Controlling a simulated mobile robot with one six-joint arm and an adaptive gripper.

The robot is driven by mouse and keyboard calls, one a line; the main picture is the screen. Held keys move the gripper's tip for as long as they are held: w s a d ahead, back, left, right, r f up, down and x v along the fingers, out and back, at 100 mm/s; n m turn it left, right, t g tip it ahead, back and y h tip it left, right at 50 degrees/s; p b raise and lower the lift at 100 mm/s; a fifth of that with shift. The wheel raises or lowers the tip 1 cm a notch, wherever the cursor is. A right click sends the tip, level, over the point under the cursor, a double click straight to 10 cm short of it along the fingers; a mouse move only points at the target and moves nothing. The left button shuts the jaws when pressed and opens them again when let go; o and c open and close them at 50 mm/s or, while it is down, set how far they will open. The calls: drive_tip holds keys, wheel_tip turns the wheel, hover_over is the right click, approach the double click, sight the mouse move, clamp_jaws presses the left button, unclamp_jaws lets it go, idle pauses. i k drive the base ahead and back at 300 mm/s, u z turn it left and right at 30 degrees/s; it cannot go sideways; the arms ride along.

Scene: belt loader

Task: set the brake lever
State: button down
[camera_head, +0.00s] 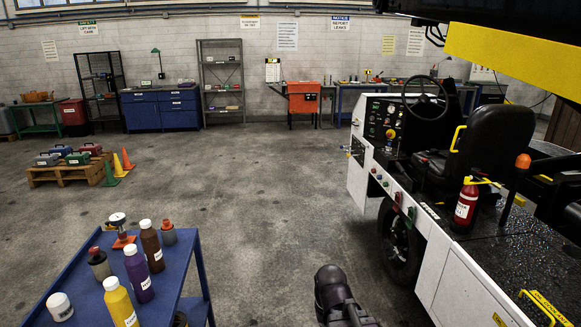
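The white belt loader (462,290) stands at the right, with its driver's seat (497,150), steering wheel (424,98) and control panel (380,122). A yellow curved bar (457,138) stands beside the seat. I cannot tell which part is the brake lever; it is too small or hidden. A dark part of my arm shows at the bottom centre, on the floor side of the loader and apart from it. My gripper's fingers are not in view.
A blue cart (178,290) with several bottles stands at the lower left. A red fire extinguisher (466,203) stands on the loader's deck. The floor between cart and loader is clear.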

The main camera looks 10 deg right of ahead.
sight(402, 169)
drive_tip(key=z, duration=0.3)
drive_tip(key=i, duration=1.5)
drive_tip(key=z, duration=0.35)
drive_tip(key=i, duration=1.95)
drive_tip(key=z, duration=0.05)
